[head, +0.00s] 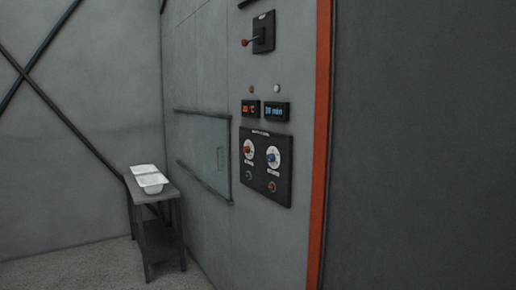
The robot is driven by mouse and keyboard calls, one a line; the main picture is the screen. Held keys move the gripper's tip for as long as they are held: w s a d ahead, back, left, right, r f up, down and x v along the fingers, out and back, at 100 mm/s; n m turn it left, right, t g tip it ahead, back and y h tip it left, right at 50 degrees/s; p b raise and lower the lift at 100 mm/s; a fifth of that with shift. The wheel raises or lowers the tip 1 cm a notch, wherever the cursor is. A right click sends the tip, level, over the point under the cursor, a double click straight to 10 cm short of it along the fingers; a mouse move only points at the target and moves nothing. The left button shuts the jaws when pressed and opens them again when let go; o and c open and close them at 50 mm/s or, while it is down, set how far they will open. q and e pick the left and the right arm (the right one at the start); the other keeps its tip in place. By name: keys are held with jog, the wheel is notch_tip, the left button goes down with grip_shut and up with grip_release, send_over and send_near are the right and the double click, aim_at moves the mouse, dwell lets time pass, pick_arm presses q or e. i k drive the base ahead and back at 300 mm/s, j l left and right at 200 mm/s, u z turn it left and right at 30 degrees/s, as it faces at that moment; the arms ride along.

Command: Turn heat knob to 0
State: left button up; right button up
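A black control panel (266,187) is mounted on the grey wall right of centre in the head view. It carries two round white dials. The left dial has a red knob (248,149) and the right dial has a blue knob (271,157). Above the panel are a display with red digits and a "C" (251,110) and a display with blue text ending in "min" (277,111). The red digits are too small to read surely, and so are the dial marks. Neither of my grippers is in view.
A lever with a red ball (245,43) sticks out above the displays. A window-like panel (206,154) is left of the controls. An orange vertical post (321,140) is at the right.

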aim_at(246, 149)
jog(key=i, duration=0.3)
jog(key=i+j+z, duration=0.15)
jog(key=i+j, duration=0.15)
jog(key=j, duration=0.4)
jog(key=i+j+z, duration=0.15)
jog(key=j, duration=0.6)
jog(key=i+j+z, duration=0.2)
jog(key=j, duration=0.6)
jog(key=i+j+z, duration=0.15)
jog(key=j, duration=0.65)
jog(key=i+j+z, duration=0.15)
jog(key=j, duration=0.7)
jog(key=i+j+z, duration=0.15)
jog(key=j, duration=0.65)
